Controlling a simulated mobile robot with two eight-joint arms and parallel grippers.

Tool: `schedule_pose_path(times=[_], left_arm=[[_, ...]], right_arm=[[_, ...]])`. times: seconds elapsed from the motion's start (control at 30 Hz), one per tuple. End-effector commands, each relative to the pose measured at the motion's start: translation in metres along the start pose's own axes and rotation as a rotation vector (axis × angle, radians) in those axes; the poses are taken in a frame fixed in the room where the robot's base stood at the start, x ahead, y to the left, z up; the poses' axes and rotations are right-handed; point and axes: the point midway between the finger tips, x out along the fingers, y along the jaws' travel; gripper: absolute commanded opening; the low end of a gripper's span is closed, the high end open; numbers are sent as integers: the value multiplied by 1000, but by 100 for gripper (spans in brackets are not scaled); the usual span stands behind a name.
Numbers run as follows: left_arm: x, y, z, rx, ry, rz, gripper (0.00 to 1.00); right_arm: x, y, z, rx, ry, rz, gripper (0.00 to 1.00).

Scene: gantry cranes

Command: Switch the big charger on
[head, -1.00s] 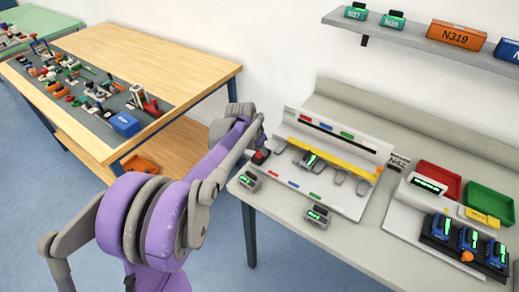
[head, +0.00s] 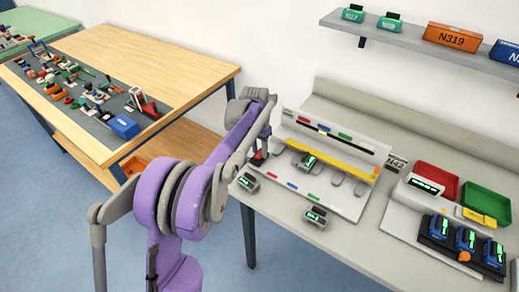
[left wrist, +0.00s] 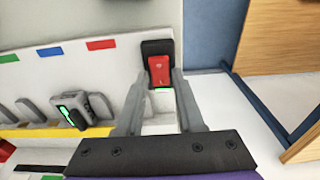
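The big charger (head: 340,201) is a white board with a yellow strip and grey slots, on the grey bench. One grey battery (head: 308,162) with a green display sits in a slot. At the charger's left end is a black-housed red switch (head: 257,158). In the left wrist view the red switch (left wrist: 159,70) shows clearly, with a green strip below its red face. My left gripper (left wrist: 158,78) is open, its fingers apart on either side of the switch's lower part; I cannot tell whether they touch it. In the head view the left gripper (head: 261,148) is at the switch. My right gripper is out of view.
Two grey batteries (head: 316,217) (head: 248,182) lie near the bench's front edge. A smaller charger (head: 400,222) with blue batteries and red and green bins stand to the right. A shelf (head: 400,38) hangs above. A wooden table (head: 150,55) is at left.

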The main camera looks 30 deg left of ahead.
Motion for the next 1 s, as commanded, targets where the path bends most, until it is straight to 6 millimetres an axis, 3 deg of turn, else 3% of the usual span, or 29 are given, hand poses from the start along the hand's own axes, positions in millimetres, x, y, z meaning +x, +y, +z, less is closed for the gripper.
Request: schedule_pose_path(times=[0.03,0.1,0.47,1.0], left_arm=[[0,0,0,0,0,0,48],[0,0,0,0,1,0,60],[-5,0,0,0,1,0,60],[-97,0,0,0,1,0,60]], right_arm=[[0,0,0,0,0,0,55],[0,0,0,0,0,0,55],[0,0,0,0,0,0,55],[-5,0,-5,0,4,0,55]])
